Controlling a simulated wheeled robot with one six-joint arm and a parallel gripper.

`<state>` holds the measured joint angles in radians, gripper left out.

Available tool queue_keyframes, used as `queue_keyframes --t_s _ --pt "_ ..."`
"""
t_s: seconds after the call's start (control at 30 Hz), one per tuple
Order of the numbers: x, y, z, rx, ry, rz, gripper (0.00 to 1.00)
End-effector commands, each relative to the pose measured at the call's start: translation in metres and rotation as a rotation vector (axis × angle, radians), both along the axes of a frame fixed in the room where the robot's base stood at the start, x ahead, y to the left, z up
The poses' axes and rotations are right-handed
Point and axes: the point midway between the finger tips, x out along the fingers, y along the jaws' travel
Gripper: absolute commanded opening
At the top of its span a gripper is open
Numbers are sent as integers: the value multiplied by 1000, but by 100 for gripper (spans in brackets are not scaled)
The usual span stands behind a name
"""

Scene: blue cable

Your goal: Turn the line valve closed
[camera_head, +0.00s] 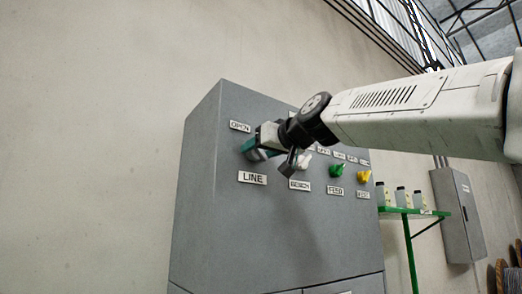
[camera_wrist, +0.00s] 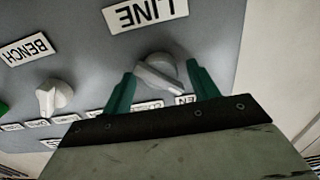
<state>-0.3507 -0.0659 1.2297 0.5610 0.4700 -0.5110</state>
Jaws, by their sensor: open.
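The line valve is a pale grey knob with a raised bar handle (camera_wrist: 160,74), seen in the wrist view on the grey panel. The LINE label (camera_wrist: 145,13) is beside it and appears upside down there. The bar lies aslant, its lower end toward the partly hidden OPEN label (camera_wrist: 186,99). My gripper (camera_wrist: 161,77) is open, with one teal finger on each side of the knob. Whether the fingers touch it I cannot tell. In the head view my gripper (camera_head: 257,147) is at the LINE knob and mostly covers it.
To the right on the cabinet (camera_head: 225,220) are a white BENCH knob (camera_head: 304,161), a green knob (camera_head: 337,171) and a yellow knob (camera_head: 364,177). A green shelf (camera_head: 405,211) with bottles and a grey wall box (camera_head: 458,215) stand further right. The wall at left is bare.

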Motion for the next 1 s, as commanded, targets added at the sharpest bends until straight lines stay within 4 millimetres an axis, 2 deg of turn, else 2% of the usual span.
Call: queue_keyframes --t_s 0.07,0.1,0.23,0.27,0.67,1.0 --pt "0 0 0 0 0 0 60" --pt "0 0 0 0 0 0 54" --pt "0 0 0 0 0 0 18" --pt "0 0 0 -1 1 0 15" --pt "0 0 0 48 34 0 15" --pt "0 0 0 254 174 0 15"
